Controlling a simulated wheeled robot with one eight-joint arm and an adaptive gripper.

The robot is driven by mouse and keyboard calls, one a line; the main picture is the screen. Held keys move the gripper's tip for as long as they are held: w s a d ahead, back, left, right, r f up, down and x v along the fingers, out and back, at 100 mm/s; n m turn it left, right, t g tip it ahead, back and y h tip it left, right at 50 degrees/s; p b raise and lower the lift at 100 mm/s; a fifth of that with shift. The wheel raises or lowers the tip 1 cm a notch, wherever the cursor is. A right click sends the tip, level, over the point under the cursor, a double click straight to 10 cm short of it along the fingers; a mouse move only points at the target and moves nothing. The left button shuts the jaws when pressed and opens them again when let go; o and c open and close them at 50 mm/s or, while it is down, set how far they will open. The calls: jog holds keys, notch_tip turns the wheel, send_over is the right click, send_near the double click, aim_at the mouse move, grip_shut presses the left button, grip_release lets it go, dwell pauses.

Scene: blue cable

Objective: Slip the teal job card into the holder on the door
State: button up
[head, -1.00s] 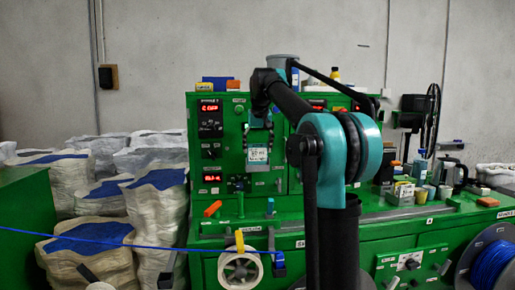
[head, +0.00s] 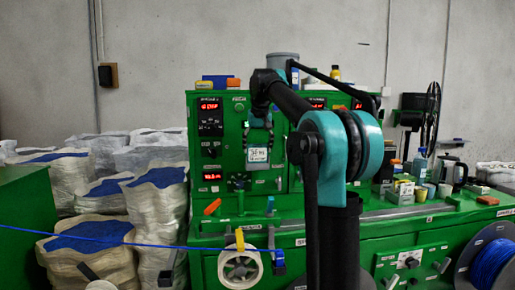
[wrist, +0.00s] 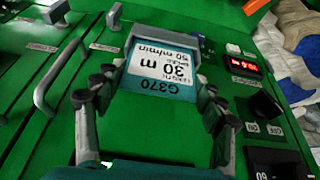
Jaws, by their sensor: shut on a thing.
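The teal job card (wrist: 160,85) has a white printed panel that reads upside down in the wrist view, with "30 m" and "G370". My gripper (wrist: 160,76) is shut on the card, one finger at each side edge. In the head view the card (head: 258,154) hangs below my gripper (head: 258,143), close in front of the green cabinet door.
The green cabinet has red displays (head: 209,107) and knobs left of the card. Grey handles (wrist: 61,75) stand out from the panel beside my gripper in the wrist view. A blue cable (head: 110,240) crosses low at the left. A white reel (head: 224,270) sits below.

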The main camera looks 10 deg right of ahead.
jog(key=o, duration=1.1)
jog(key=shift+c, duration=0.2)
jog(key=shift+r, duration=0.1)
jog(key=v, duration=1.1)
jog(key=shift+s+r, duration=0.15)
jog(key=shift+r, duration=0.25)
